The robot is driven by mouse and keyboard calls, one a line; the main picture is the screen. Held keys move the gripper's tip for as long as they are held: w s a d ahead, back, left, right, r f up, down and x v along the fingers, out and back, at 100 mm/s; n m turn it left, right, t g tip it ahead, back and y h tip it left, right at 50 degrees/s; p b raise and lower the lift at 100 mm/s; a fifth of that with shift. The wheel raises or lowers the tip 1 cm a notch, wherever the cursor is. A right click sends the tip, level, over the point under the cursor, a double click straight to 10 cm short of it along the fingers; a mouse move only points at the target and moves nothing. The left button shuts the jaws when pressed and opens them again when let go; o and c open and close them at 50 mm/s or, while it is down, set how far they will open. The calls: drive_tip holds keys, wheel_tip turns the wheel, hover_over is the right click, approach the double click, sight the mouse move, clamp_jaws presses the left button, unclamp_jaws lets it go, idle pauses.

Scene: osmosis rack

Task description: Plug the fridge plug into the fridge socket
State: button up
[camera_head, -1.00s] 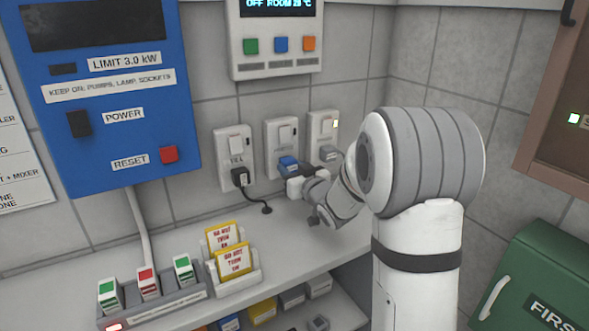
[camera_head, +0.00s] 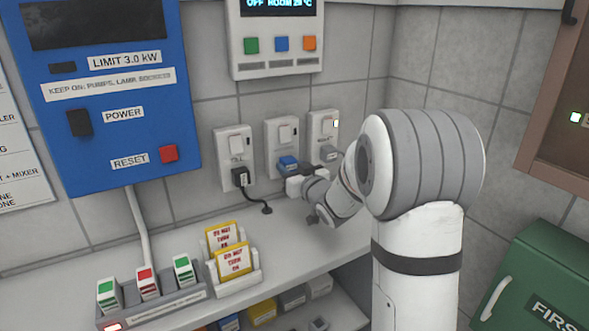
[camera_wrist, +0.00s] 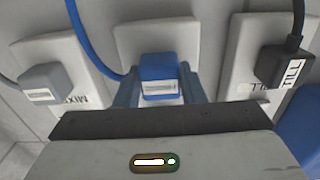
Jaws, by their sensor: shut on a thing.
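The blue plug (camera_head: 288,164), with a blue cable in the wrist view, is at the front of the middle wall socket (camera_head: 283,133). My gripper (camera_head: 303,178) reaches it from the right. In the wrist view, my gripper's fingers (camera_wrist: 158,90) are shut on the two sides of the blue plug (camera_wrist: 159,72). The plug is lined up with the white middle socket plate (camera_wrist: 158,37) and looks close against it. I cannot tell whether it is fully seated. The labels on this plug and plate are too small or hidden to read.
A black plug (camera_head: 240,177) sits in the till socket (camera_head: 234,145) on the left. A grey plug (camera_wrist: 44,82) sits in the mixer socket on the other side, where a switch is lit. Yellow warning cards (camera_head: 235,262) stand on the shelf below.

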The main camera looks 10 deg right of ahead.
drive_tip(key=shift+w, duration=0.2)
drive_tip(key=o, duration=1)
drive_tip(key=shift+s, duration=0.15)
drive_tip(key=v, duration=0.7)
drive_tip(key=shift+s, duration=0.25)
